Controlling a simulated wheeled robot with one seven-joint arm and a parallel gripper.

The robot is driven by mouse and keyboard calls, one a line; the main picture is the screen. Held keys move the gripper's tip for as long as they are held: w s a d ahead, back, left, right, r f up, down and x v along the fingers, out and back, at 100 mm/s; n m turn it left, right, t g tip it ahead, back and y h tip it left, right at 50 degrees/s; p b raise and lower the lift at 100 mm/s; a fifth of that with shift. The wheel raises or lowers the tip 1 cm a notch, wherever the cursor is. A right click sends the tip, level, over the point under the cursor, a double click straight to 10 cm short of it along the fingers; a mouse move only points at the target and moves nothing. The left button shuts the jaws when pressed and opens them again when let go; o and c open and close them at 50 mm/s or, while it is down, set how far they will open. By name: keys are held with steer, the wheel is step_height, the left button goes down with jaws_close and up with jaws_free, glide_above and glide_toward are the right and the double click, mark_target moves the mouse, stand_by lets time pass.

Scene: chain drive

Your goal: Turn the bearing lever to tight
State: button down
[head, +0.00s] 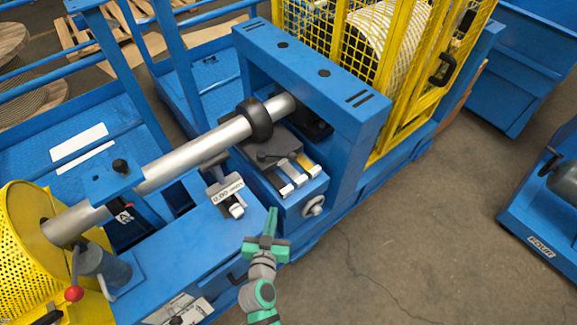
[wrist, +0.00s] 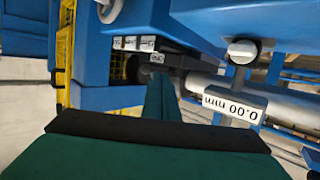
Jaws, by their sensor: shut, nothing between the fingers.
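A grey lever with a red ball end (head: 74,292) stands at the lower left in the head view, beside a grey-blue cylinder (head: 106,270) and the silver shaft's left end. It looks like the bearing lever, but I see no readable tight mark. My gripper (head: 270,218) is well to the right of it, by the front edge of the blue machine frame. Its green fingers are shut and empty. In the wrist view the fingers (wrist: 160,98) point toward the machine; the red-ended lever is not seen there.
A silver shaft (head: 190,153) with a black collar (head: 256,119) runs across the blue frame. A gauge reading 0.00 mm (head: 228,190) stands near my gripper and shows in the wrist view (wrist: 232,104). A yellow perforated guard (head: 22,250) is at far left.

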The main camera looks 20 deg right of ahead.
steer(key=m+h, duration=0.2)
glide_toward(292, 157)
steer(key=shift+f+x, duration=0.25)
steer(key=shift+x, duration=1.25)
steer(key=shift+f+x, duration=0.25)
steer(key=shift+x, duration=1.25)
steer(key=shift+w+a, duration=0.1)
steer(key=shift+a, duration=0.05)
steer(key=shift+w, duration=0.1)
steer(key=shift+w+d, duration=0.9)
steer(key=shift+r+x, duration=0.15)
steer(key=shift+x, duration=0.6)
steer(key=shift+r+x, duration=0.1)
steer(key=shift+x, duration=0.6)
steer(key=shift+w+d, duration=0.1)
steer(key=shift+w, duration=0.65)
steer(key=shift+w+d, duration=0.15)
steer(key=shift+w, duration=0.6)
